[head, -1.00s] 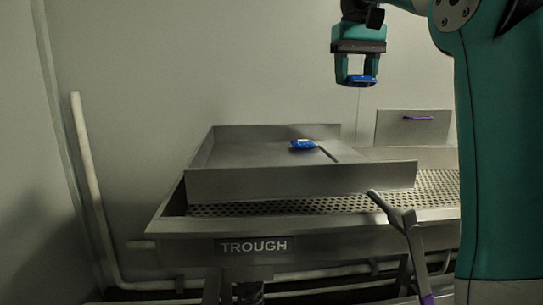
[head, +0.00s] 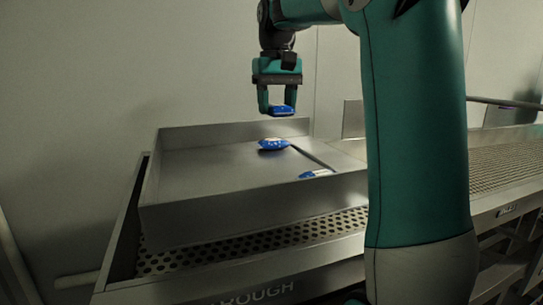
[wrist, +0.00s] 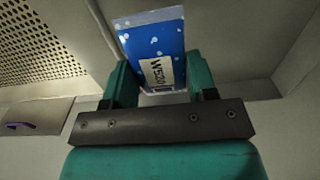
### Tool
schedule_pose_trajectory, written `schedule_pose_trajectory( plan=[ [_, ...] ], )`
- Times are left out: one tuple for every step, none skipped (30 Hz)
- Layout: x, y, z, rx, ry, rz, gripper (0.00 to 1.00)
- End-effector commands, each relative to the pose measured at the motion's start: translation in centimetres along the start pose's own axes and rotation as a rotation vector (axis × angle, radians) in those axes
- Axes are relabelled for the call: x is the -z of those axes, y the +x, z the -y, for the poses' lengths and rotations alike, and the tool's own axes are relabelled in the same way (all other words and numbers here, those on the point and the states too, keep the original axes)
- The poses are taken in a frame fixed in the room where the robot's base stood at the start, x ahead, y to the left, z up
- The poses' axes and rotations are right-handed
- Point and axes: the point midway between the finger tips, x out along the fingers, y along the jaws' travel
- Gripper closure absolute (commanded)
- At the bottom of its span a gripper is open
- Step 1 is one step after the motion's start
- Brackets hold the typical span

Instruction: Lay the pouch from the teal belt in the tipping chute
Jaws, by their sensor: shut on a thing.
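My gripper (head: 277,108) is shut on a blue pouch (head: 282,110) with a pale label. It holds the pouch in the air above the back part of the shallow steel chute (head: 200,212), clear of its floor. In the wrist view the held pouch (wrist: 152,45) sticks out between the two teal fingers, its printed label near the jaws. Two other blue pouches lie in the chute: one (head: 273,144) near the middle, one (head: 316,174) close to the front wall. The teal belt cannot be made out.
The chute has raised back and front walls and a thin dark bar (head: 313,157) on its floor. It stands over a perforated trough (head: 255,236). A mesh surface (head: 505,160) runs off to the right. The chute's left floor is bare.

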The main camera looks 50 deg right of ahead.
Motion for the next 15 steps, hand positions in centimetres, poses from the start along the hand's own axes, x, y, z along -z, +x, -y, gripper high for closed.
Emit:
schedule_pose_trajectory(
  plan=[
    [-0.1,1.4,0.0,0.000,-0.001,0.005,0.71],
    [-0.1,2.2,0.1,0.000,-0.001,0.005,0.71],
    [-0.1,3.2,0.1,0.000,-0.002,0.004,0.71],
    [-0.1,3.9,0.1,0.000,-0.002,0.004,0.71],
    [-0.1,4.5,0.1,0.000,-0.003,0.004,0.71],
    [-0.1,5.3,0.2,0.000,-0.003,0.003,0.71],
    [-0.1,5.8,0.2,0.000,-0.004,0.002,0.71],
    [0.0,6.2,0.2,0.000,-0.004,0.002,0.71],
    [0.0,6.6,0.2,0.000,-0.005,0.001,0.71],
    [0.0,6.8,0.2,0.000,-0.005,0.001,0.71],
    [0.0,7.0,0.2,0.000,-0.005,0.000,0.71],
    [0.0,7.3,0.3,0.000,-0.005,0.000,0.71],
    [0.0,7.7,0.3,0.000,-0.005,0.002,0.71],
    [0.0,8.0,0.3,0.000,-0.006,0.003,0.71],
    [0.0,8.7,0.3,0.000,-0.006,0.003,0.71]
  ],
)
